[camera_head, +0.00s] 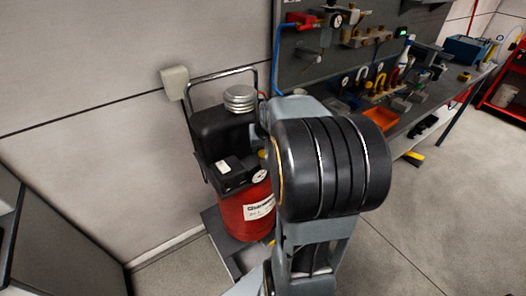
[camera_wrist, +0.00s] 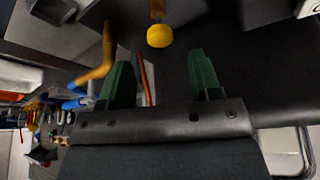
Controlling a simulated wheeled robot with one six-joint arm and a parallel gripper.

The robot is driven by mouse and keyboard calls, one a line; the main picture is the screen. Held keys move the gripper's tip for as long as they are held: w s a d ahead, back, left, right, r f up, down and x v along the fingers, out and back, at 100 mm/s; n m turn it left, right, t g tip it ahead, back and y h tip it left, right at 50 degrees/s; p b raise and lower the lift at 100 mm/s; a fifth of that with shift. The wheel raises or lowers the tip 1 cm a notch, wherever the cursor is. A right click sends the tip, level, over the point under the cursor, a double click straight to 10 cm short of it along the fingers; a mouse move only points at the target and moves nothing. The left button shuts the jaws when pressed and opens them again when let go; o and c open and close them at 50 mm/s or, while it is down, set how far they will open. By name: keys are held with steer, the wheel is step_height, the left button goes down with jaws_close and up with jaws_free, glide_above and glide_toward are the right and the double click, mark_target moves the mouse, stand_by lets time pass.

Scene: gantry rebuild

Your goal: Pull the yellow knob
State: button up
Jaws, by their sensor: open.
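The yellow knob (camera_wrist: 160,36) is a round yellow piece near the top centre of the wrist view, with a short orange-yellow stem above it. My gripper (camera_wrist: 162,78) has two green fingers, spread apart with nothing between them. The knob shows beyond the fingertips, roughly between their lines, and looks apart from both. An orange-yellow bent pipe or handle (camera_wrist: 100,62) shows beside the left finger. In the head view my arm covers the middle, and I cannot make out the knob or my gripper there.
A red compressor tank (camera_head: 246,208) with a black motor, a gauge and a metal handle stands by the wall. A workbench at the right holds an orange tray (camera_head: 381,119) and several tools. A tool board (camera_head: 296,62) rises behind it. Open floor (camera_head: 440,215) lies at the right.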

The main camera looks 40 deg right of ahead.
mark_target(263, 152)
steer(key=shift+x, duration=2.7)
steer(key=shift+c, duration=0.2)
jaws_close()
